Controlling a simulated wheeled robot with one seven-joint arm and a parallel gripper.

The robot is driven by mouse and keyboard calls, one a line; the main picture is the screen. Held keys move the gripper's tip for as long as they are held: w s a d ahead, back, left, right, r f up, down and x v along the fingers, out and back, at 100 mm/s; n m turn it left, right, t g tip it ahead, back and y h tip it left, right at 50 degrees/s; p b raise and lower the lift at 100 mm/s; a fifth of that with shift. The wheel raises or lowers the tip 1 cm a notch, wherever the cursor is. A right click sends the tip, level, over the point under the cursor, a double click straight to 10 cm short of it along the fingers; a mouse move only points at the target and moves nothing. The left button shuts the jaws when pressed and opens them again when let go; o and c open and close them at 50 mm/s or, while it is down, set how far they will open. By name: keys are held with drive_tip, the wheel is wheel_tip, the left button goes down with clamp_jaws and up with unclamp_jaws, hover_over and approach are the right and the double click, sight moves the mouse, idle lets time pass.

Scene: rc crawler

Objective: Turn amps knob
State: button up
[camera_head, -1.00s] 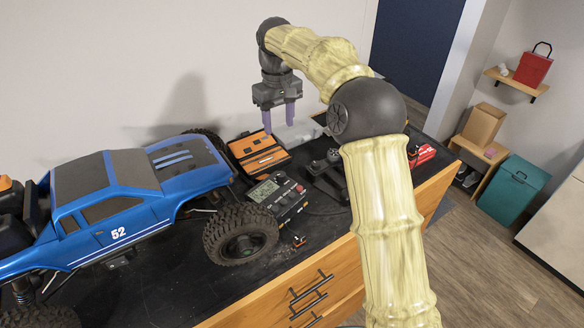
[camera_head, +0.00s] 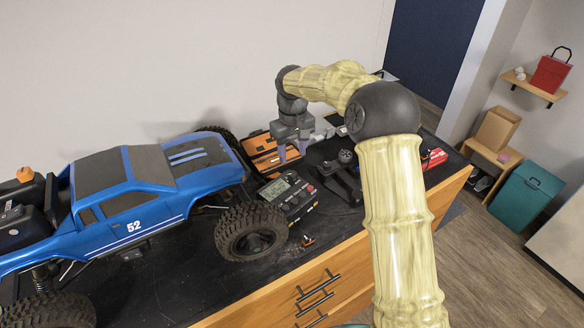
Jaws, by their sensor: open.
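The black charger box (camera_head: 288,196) with a small grey display lies on the dark workbench, right of the blue crawler's front wheel. Small knobs or buttons, some red, show along its right side; I cannot tell which one is the amps knob.
The blue RC crawler (camera_head: 130,195) fills the bench's left. An orange case (camera_head: 262,152) lies behind the charger. A black device with a round knob (camera_head: 345,157) stands to the right, with a red item (camera_head: 434,158) beyond it. Bare bench (camera_head: 190,275) lies in front.

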sight(293, 173)
wheel_tip(293, 173, down, 8)
drive_tip(key=shift+r+p, duration=0.2)
drive_tip(key=shift+p, duration=0.75)
drive_tip(key=c, duration=1)
drive_tip(key=shift+n, duration=1.5)
drive_tip(key=o, duration=1)
drive_tip(key=shift+r, duration=0.15)
